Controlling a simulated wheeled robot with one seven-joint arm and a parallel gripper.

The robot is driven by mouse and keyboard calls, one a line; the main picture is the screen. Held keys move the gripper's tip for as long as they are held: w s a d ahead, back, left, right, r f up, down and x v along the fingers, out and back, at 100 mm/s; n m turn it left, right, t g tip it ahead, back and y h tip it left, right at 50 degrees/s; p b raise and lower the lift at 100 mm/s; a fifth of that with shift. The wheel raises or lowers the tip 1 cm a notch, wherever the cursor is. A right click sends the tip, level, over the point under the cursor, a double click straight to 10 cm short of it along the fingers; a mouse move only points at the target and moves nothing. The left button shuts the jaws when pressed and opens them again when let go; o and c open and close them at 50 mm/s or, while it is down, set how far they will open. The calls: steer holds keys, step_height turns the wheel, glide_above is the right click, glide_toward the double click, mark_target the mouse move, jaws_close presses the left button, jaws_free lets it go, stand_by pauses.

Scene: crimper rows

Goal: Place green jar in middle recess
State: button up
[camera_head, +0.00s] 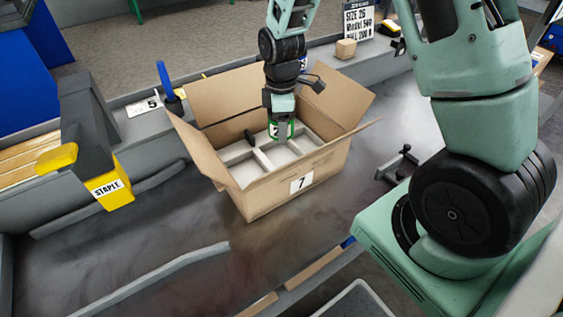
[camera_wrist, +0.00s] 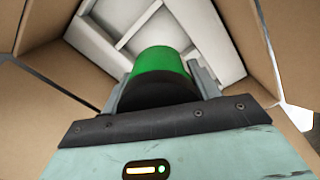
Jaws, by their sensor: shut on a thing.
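The green jar (camera_head: 281,130) is inside the open cardboard box (camera_head: 270,196), and it also shows in the wrist view (camera_wrist: 160,63). My gripper (camera_head: 280,117) points down into the box and is shut on the jar, with a finger on each side of it in the wrist view (camera_wrist: 158,82). A white divider (camera_head: 263,158) splits the box floor into several recesses. The jar is toward the back of the divider. I cannot tell which recess lies under it or whether it touches the floor.
The box flaps stand open around my arm. A yellow stapling unit (camera_head: 112,190) is at the left, and a blue handle (camera_head: 165,80) stands behind the box's left side. A small brown block (camera_head: 345,48) is at the back.

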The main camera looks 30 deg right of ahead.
mark_target(282, 159)
steer(key=n, duration=0.7)
steer(key=shift+w+d+b, duration=0.2)
steer(key=shift+b, duration=0.1)
steer(key=shift+f+n, duration=0.3)
steer(key=shift+f, duration=0.05)
steer(key=shift+f+b, duration=0.7)
steer(key=shift+f, duration=3.95)
steer(key=shift+f, duration=0.1)
steer(key=shift+f, duration=0.1)
steer(key=o, duration=1.3)
step_height(282, 159, up, 12)
steer(key=shift+r+p, duration=0.2)
steer(key=shift+p, duration=0.6)
